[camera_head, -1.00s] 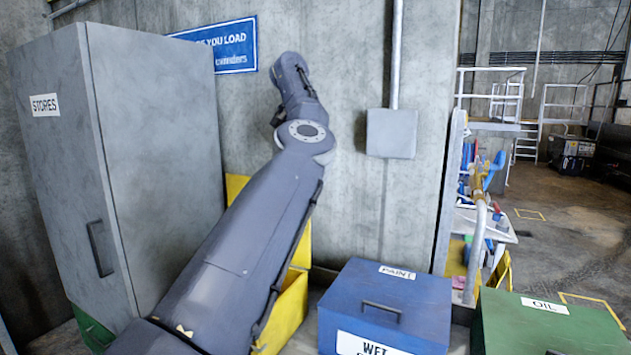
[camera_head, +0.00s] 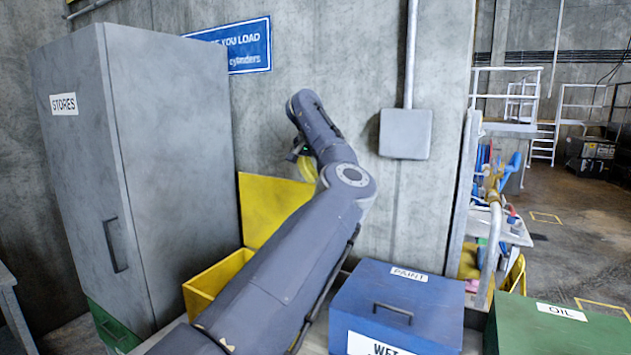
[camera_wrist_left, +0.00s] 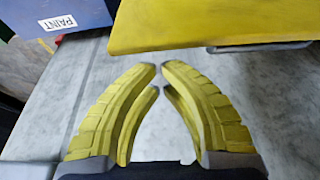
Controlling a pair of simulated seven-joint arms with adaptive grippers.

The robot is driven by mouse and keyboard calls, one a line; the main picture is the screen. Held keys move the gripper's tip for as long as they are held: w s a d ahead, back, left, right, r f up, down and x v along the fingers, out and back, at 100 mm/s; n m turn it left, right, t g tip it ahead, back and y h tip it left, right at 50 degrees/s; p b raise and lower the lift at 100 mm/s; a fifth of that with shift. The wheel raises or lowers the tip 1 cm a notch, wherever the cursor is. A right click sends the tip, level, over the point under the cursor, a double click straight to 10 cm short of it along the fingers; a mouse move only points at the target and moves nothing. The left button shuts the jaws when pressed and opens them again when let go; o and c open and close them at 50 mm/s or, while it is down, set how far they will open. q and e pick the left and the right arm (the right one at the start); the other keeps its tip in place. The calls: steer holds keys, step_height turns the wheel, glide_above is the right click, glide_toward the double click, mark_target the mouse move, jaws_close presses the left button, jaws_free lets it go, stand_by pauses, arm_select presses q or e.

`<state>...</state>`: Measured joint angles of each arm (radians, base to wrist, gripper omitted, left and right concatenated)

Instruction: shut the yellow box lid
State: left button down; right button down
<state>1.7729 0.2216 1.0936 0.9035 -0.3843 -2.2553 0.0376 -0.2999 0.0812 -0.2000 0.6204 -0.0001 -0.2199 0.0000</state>
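The yellow box (camera_head: 212,282) stands between the grey cabinet and the blue box, partly hidden by my left arm. Its yellow lid (camera_head: 268,205) is raised, standing up at the back near the wall. My left gripper (camera_head: 302,160) is partly hidden behind my arm, above the lid's right side in the picture. In the left wrist view its two yellow fingers (camera_wrist_left: 157,68) lean together with a narrow gap between the tips and nothing between them. A yellow panel (camera_wrist_left: 225,25) lies beyond the tips, apart from them; I cannot tell if it is lid or box. My right gripper is not in view.
A grey cabinet (camera_head: 150,170) marked STORES stands left. A blue PAINT box (camera_head: 385,310), shut, stands right of the yellow box, and a green OIL box (camera_head: 550,330) farther right. A grey wall box (camera_head: 405,133) with a pipe is on the concrete wall behind.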

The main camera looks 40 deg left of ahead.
arm_select(q)
steer(key=shift+s+d, duration=0.25)
steer(key=shift+s, duration=0.4)
steer(key=shift+s, duration=0.15)
